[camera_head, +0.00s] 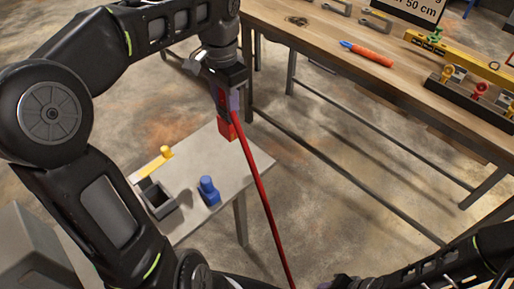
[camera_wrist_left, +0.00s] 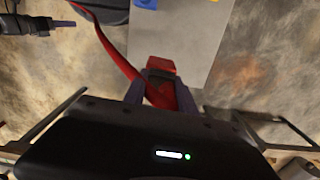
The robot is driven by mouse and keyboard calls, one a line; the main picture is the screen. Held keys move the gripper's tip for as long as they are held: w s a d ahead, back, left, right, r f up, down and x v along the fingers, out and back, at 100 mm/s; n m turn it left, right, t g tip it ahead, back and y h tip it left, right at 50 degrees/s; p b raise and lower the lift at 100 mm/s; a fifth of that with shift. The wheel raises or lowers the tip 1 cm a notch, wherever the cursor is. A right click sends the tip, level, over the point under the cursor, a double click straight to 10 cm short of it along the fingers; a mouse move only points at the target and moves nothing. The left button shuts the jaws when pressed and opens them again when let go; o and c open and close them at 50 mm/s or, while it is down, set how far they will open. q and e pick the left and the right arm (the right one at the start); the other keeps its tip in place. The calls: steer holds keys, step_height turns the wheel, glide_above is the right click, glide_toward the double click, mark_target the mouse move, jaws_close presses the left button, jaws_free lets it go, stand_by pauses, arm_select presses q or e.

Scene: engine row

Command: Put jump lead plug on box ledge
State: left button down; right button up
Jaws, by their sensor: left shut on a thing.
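The jump lead plug (camera_head: 227,131) is a red block with a long red lead (camera_head: 262,195) running down to the bottom edge of the head view. My left gripper (camera_head: 228,103) is shut on the plug and holds it, pointing down, over or near the far right edge of a small grey table. The plug (camera_wrist_left: 161,66) also shows between the fingers in the left wrist view. A dark grey open box (camera_head: 158,205) stands on the table, left of the plug and apart from it. I cannot make out which part is its ledge. My right gripper (camera_head: 338,283) is cut off at the bottom edge.
The small grey table (camera_head: 205,155) also carries a blue peg-like piece (camera_head: 208,191) and a yellow piece (camera_head: 155,163) beside the box. A long wooden bench (camera_head: 330,42) with an orange-handled tool (camera_head: 372,54) stands behind at right. Open floor lies between.

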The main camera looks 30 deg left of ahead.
mark_target(233, 135)
arm_select(q)
steer(key=shift+w+d+r, duration=0.1)
steer(key=shift+w+d, duration=0.2)
steer(key=shift+w, duration=0.15)
steer(key=shift+n, duration=0.3)
steer(key=shift+s, duration=0.15)
steer(key=shift+f, duration=3.15)
steer(key=shift+f, duration=1.85)
steer(key=shift+f, duration=0.2)
steer(key=c, duration=1)
jaws_free()
